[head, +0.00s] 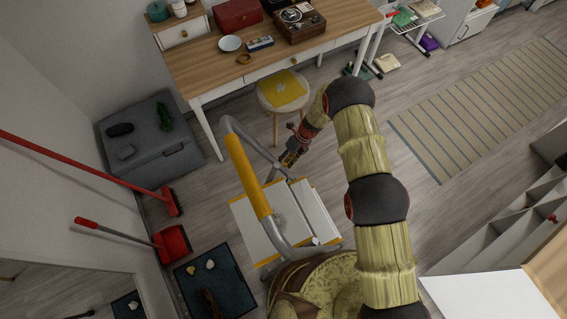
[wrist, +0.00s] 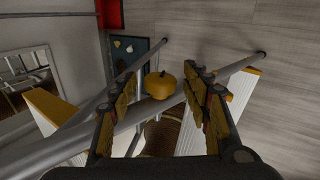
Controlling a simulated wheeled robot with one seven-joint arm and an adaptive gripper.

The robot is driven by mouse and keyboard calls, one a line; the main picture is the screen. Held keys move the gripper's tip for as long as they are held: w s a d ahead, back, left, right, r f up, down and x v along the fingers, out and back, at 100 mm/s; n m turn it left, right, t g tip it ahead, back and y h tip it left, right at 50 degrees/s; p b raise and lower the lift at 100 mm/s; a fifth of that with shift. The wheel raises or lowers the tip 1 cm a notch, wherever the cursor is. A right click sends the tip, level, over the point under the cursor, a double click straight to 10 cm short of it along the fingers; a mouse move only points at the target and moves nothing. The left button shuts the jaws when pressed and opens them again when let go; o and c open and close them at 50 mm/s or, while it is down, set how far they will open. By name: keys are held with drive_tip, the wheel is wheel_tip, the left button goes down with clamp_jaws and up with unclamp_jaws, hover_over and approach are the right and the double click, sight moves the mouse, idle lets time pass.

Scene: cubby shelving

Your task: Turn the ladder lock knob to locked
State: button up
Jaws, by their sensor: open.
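The step ladder (head: 250,175) has grey tubes, a yellow grip and pale steps with yellow edges. It stands left of my arm in the head view. A round yellow knob (wrist: 160,87) sits at a grey ladder tube (wrist: 145,108) in the wrist view. My gripper (wrist: 162,76) is open, and the knob appears between its two fingers, apart from both. I cannot tell how deep the knob lies between them. In the head view my gripper (head: 288,158) is beside the ladder's upper frame; I cannot make out the knob there.
A round stool (head: 282,90) with a yellow cloth stands just beyond my gripper, before the wooden desk (head: 215,65). A grey chest (head: 148,150), a red broom (head: 165,197) and a red dustpan (head: 173,243) are at left. A dark mat (head: 228,270) lies below.

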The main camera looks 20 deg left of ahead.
drive_tip(key=v, duration=1.2)
